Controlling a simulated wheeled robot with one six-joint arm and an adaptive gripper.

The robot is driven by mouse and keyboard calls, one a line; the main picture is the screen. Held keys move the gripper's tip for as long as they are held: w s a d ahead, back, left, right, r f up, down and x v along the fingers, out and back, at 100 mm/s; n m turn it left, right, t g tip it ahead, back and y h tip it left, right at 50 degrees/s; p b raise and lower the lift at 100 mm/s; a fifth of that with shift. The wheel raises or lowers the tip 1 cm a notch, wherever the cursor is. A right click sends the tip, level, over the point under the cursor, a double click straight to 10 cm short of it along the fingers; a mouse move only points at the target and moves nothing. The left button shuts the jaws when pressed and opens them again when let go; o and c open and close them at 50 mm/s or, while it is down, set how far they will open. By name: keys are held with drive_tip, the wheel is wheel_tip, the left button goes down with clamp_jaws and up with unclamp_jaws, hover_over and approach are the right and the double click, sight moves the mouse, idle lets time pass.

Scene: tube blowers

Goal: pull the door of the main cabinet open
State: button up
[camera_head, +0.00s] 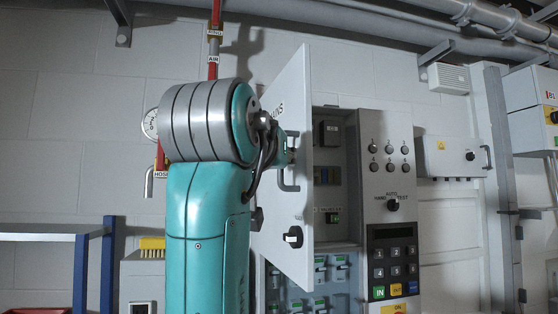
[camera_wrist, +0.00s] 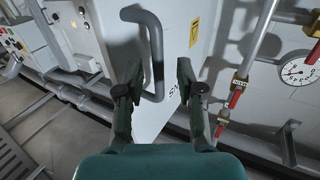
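The main cabinet's white door (camera_head: 296,90), marked "MAINS", stands swung out from the grey cabinet (camera_head: 345,112). Breakers and switches inside show to its right. The door carries a bar handle (camera_head: 291,187) and a black rotary knob (camera_head: 293,237). In the wrist view the grey handle (camera_wrist: 156,45) reaches down between the fingertips of my gripper (camera_wrist: 160,90). The fingers are apart, one on each side of the handle, with gaps visible. I cannot tell how deep the handle sits between them. In the head view my gripper (camera_head: 284,155) is partly hidden at the door's face.
A keypad panel (camera_head: 393,262) is right of the opening. A blue rack (camera_head: 82,262) stands at the lower left. A red-handled air pipe (camera_head: 214,45) and a gauge (camera_wrist: 297,70) are on the wall behind my arm. Pipes run along the top.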

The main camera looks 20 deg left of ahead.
drive_tip(key=s, duration=0.9)
drive_tip(key=shift+s+d, duration=0.2)
drive_tip(key=shift+s, duration=0.2)
